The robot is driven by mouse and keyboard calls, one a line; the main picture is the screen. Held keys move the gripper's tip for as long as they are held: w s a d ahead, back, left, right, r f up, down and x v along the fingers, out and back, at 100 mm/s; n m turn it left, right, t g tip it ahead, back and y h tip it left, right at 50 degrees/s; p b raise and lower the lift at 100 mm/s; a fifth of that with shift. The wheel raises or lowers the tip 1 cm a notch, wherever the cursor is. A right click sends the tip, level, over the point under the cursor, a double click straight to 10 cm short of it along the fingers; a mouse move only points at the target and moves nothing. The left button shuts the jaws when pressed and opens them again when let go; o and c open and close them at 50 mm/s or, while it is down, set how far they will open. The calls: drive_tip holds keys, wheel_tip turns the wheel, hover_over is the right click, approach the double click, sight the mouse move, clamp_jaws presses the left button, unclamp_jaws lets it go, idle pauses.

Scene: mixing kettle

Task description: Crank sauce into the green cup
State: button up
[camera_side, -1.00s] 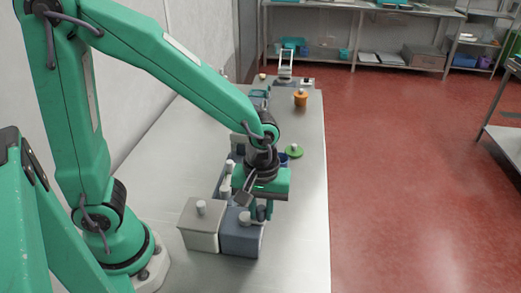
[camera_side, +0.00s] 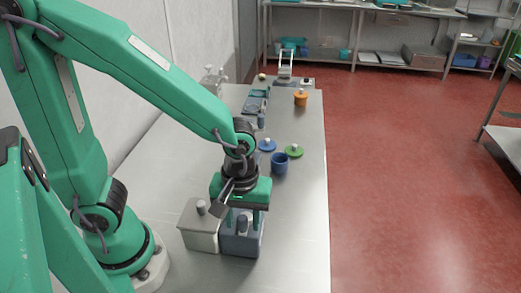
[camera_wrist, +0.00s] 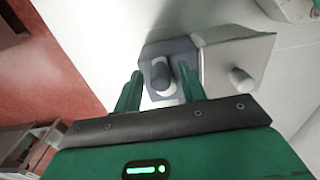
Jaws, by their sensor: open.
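My gripper (camera_side: 243,224) is open and points down over the blue-grey box (camera_side: 240,243) at the front of the table. Its fingers stand on either side of the grey knob on the box lid. In the wrist view, the knob (camera_wrist: 162,75) lies between the spread fingers of my gripper (camera_wrist: 158,82); contact cannot be told. A flat green lid-like piece with a pale knob (camera_side: 294,152) lies near the right table edge. I cannot make out a green cup. A blue cup (camera_side: 280,165) stands upright just left of the green piece.
A pale box with a grey knob (camera_side: 201,232) stands touching distance left of the blue-grey box. A blue lid (camera_side: 267,147) lies behind the blue cup. An orange piece (camera_side: 300,99) and a silver device (camera_side: 215,80) stand farther back. The table's right front is clear.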

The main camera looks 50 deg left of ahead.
drive_tip(key=shift+r, duration=3.45)
